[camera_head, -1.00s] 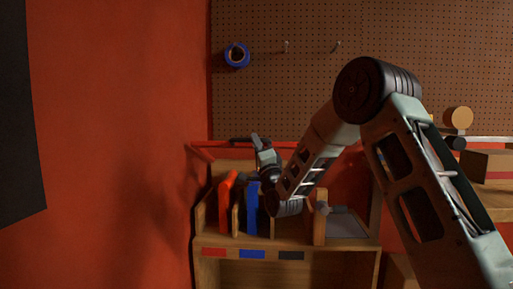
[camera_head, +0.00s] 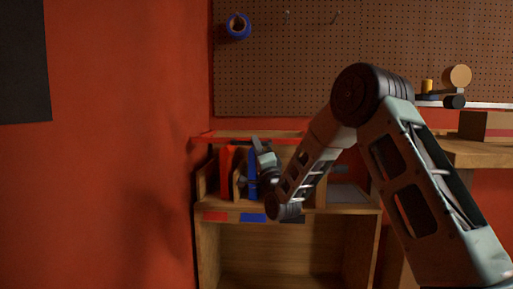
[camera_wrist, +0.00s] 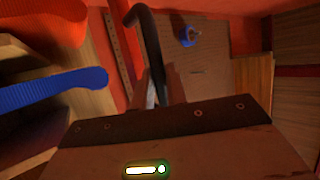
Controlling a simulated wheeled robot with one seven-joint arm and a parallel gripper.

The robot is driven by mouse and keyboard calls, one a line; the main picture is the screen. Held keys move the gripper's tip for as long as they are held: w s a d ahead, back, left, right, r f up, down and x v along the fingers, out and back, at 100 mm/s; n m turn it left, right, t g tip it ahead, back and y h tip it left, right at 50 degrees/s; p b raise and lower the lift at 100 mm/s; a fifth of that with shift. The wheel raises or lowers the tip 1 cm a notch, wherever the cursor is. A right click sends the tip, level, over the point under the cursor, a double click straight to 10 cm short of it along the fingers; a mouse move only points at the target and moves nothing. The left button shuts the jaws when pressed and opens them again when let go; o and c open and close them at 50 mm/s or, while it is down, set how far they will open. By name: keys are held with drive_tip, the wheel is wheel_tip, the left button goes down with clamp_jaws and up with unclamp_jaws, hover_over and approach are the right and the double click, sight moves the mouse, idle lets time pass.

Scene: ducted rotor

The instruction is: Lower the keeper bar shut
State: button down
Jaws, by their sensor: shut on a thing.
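The red keeper bar (camera_head: 225,138) runs across the rack, close above the upright pieces in its slots. In the wrist view the bar (camera_wrist: 126,45) passes beside a dark curved handle (camera_wrist: 150,35). My gripper (camera_head: 256,145) is at the bar's height, above the rack's middle. In the wrist view my gripper (camera_wrist: 158,88) is shut on the dark handle. My wrist and forearm hide the bar's right part in the head view, so I cannot tell whether its end touches the rack.
The wooden rack (camera_head: 345,209) holds a red piece (camera_head: 226,172) and a blue piece (camera_head: 252,180) upright. Coloured labels mark its front edge. A workbench (camera_head: 480,152) stands at right. Blue tape (camera_head: 238,26) hangs on the pegboard. The left wall is bare below a dark panel.

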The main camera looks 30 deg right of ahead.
drive_tip(key=shift+d+f+g, duration=0.4)
drive_tip(key=shift+d+f, duration=0.1)
drive_tip(key=shift+f, duration=0.35)
drive_tip(key=c, duration=1.4)
unclamp_jaws()
drive_tip(key=shift+w+f, duration=0.15)
drive_tip(key=shift+a+r, duration=0.1)
drive_tip(key=shift+r, duration=0.1)
drive_tip(key=b+v, duration=0.7)
drive_tip(key=v, duration=1)
drive_tip(key=shift+f, duration=0.2)
